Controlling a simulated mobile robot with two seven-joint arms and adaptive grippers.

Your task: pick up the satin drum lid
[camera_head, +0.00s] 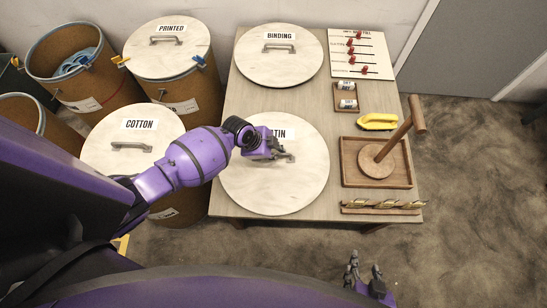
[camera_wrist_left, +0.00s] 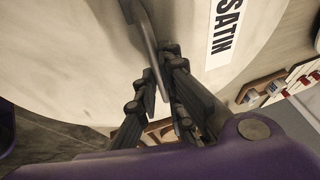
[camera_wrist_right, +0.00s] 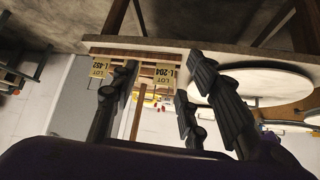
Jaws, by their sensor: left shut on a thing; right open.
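The satin drum lid (camera_head: 262,190) is a pale round wooden disc lying on the table, its label partly hidden behind my left gripper (camera_head: 275,150). It has a grey metal bar handle (camera_wrist_left: 147,35), seen in the left wrist view beside the SATIN label (camera_wrist_left: 226,30). My left gripper's fingers (camera_wrist_left: 168,85) are shut on the handle. The lid appears to rest on the tabletop. My right gripper (camera_head: 363,272) is open and empty, off the table's front edge; its spread fingers (camera_wrist_right: 155,100) show in the right wrist view.
The binding lid (camera_head: 278,68) lies behind on the table (camera_head: 318,100). To the right are a wooden tray (camera_head: 350,180) with a post-like tool, a yellow object (camera_head: 378,122) and a tag rack (camera_head: 382,208). Drums with the cotton lid (camera_head: 110,160) and printed lid (camera_head: 150,60) stand left.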

